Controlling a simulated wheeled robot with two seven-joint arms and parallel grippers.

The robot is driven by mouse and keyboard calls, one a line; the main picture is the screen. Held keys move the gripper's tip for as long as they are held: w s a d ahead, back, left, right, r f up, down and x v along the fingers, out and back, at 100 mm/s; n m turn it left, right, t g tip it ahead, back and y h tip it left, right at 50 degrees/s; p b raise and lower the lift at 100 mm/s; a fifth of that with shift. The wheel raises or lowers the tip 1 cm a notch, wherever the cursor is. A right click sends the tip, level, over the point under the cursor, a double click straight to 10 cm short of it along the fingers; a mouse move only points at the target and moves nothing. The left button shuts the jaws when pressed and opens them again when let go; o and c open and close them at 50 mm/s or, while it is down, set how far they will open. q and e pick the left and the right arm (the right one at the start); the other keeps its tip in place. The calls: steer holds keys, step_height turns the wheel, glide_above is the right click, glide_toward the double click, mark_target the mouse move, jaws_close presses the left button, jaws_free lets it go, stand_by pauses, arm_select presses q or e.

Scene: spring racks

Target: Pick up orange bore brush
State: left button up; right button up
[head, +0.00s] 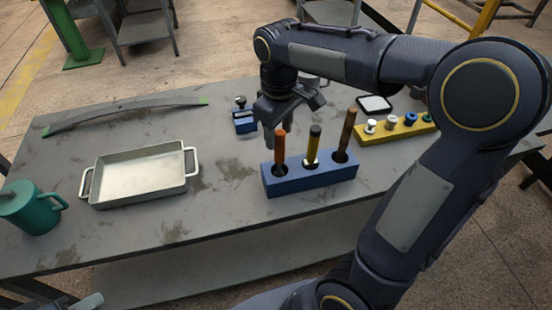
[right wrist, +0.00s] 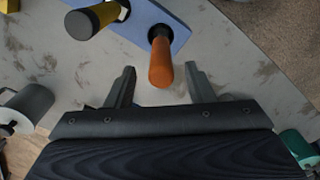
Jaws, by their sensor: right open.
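The orange bore brush (head: 280,147) stands upright in the left hole of a blue block rack (head: 312,182) on the grey table. Its orange handle (right wrist: 161,62) also shows in the right wrist view, with its lower end hidden in the rack. My right gripper (head: 281,125) is just above and behind the handle. In the right wrist view the two fingers (right wrist: 158,82) are open, and the handle's end lies between their tips with room on both sides. I see no clear hold on it. My left gripper is not clearly seen.
A yellow-and-black brush (head: 313,145) and a brown-handled one (head: 346,132) stand in the same rack. A metal tray (head: 92,188), teal mug (head: 30,207) and curved leaf spring (head: 125,112) are at left. A yellow rack (head: 395,130) stands at right.

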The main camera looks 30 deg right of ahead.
mark_target(280, 145)
steer(key=f, duration=0.4)
steer(key=shift+s+f, duration=0.2)
steer(key=shift+f, duration=0.1)
steer(key=shift+c, duration=0.2)
steer(key=c, duration=1)
steer(key=shift+r, duration=0.1)
step_height(280, 145, up, 10)
steer(key=shift+p, duration=0.35)
